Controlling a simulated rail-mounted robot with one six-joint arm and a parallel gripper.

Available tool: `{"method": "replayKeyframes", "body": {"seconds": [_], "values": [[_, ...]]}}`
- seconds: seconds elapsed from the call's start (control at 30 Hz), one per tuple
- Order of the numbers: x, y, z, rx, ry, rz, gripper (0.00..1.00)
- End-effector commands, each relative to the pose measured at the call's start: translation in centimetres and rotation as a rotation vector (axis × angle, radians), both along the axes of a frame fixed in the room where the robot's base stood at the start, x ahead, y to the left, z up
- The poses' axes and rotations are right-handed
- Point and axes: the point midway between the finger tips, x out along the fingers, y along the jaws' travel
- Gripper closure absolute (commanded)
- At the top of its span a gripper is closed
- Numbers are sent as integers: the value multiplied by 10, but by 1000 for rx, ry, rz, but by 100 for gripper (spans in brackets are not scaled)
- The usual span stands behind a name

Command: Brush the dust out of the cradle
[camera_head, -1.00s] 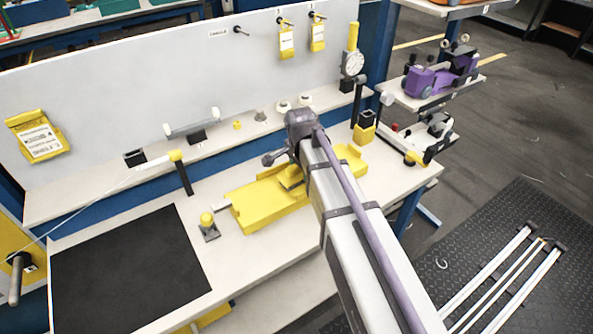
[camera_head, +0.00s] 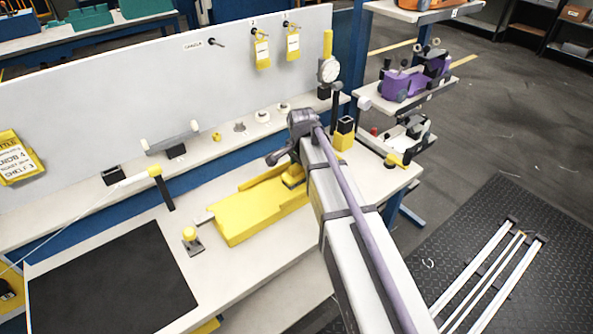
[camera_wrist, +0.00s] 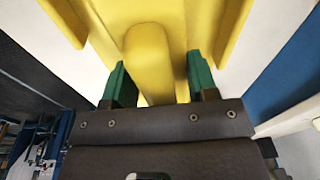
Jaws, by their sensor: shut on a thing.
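The yellow cradle (camera_head: 245,217) lies on the white bench, its right end hidden behind my arm. In the wrist view, yellow cradle surfaces (camera_wrist: 232,25) rise on both sides and behind the fingers. My gripper (camera_wrist: 160,80) has two green fingertips closed around a yellow round-ended handle (camera_wrist: 148,45), seemingly the brush's. The handle stands out over the yellow surface. Its bristles are hidden, so I cannot tell whether they touch the cradle. In the head view, the arm hides the fingers. No dust can be made out.
A small yellow-knobbed stand (camera_head: 191,238) is left of the cradle, near a black mat (camera_head: 110,280). A post with a yellow top (camera_head: 160,185) stands behind. A dial gauge (camera_head: 328,70) and a black-and-yellow block (camera_head: 344,133) are at the back right. A ledge with small parts runs behind.

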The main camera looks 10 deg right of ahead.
Motion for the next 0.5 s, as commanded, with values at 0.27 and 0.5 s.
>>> {"method": "replayKeyframes", "body": {"seconds": [0.27,0.5], "values": [[2,-4,0,1,0,1,69],[2,-4,23,1,0,1,69]]}}
